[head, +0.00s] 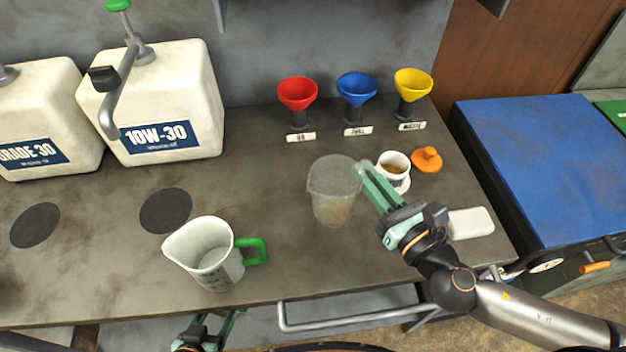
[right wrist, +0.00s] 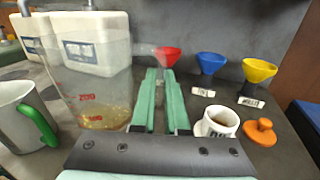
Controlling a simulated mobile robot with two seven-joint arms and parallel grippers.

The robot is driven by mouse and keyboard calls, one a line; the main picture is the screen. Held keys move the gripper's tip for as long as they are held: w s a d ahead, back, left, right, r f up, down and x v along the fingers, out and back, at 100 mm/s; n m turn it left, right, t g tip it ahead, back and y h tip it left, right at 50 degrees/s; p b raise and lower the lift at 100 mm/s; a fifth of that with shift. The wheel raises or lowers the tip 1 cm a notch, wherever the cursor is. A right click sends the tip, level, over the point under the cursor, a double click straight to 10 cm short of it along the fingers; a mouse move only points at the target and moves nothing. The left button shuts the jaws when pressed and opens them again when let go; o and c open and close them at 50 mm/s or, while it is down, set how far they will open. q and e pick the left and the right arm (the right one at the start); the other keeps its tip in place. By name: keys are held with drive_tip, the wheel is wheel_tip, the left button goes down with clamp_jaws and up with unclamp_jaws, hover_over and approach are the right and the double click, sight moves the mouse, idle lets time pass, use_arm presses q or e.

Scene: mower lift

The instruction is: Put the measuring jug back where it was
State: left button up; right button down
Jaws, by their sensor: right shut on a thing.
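A clear measuring jug (head: 332,192) with a little amber liquid in its bottom is at the middle of the bench, upright. In the right wrist view the clear jug (right wrist: 92,95) shows red marks and stands just left of my fingers. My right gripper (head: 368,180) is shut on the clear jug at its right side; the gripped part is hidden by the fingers. I cannot tell whether its base touches the bench. A white jug (head: 207,255) with a green handle stands nearer the front left. My left gripper (head: 210,328) is low at the front edge, partly cut off.
Two white oil containers (head: 165,100) stand at the back left, with dark round pads (head: 166,211) before them. Red, blue and yellow funnels (head: 412,85) stand at the back. A white cup (head: 394,170), an orange cap (head: 427,159) and a white block (head: 470,223) are right.

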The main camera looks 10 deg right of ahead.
drive_tip(key=w+a+f, duration=0.1)
drive_tip(key=w+f, duration=0.1)
drive_tip(key=w, duration=0.2)
drive_tip(key=w+a+f+b, duration=0.1)
drive_tip(key=w+f, duration=0.2)
drive_tip(key=w+a+f+b, duration=0.1)
drive_tip(key=w+f, duration=0.2)
drive_tip(key=w, duration=0.1)
drive_tip(key=shift+w+f, duration=0.2)
drive_tip(key=shift+w, duration=0.1)
drive_tip(key=shift+w+a+f+b, duration=0.1)
drive_tip(key=shift+w+f+b, duration=0.25)
drive_tip(key=shift+f+b, duration=0.1)
wheel_tip(320, 180, down, 3)
drive_tip(key=shift+w+r+b, duration=0.1)
drive_tip(key=shift+r+b, duration=0.1)
drive_tip(key=shift+b, duration=0.55)
drive_tip(key=shift+f, duration=0.25)
drive_tip(key=shift+f+b, duration=0.25)
drive_tip(key=shift+b, duration=0.05)
drive_tip(key=c, duration=0.9)
unclamp_jaws()
drive_tip(key=shift+r, duration=0.1)
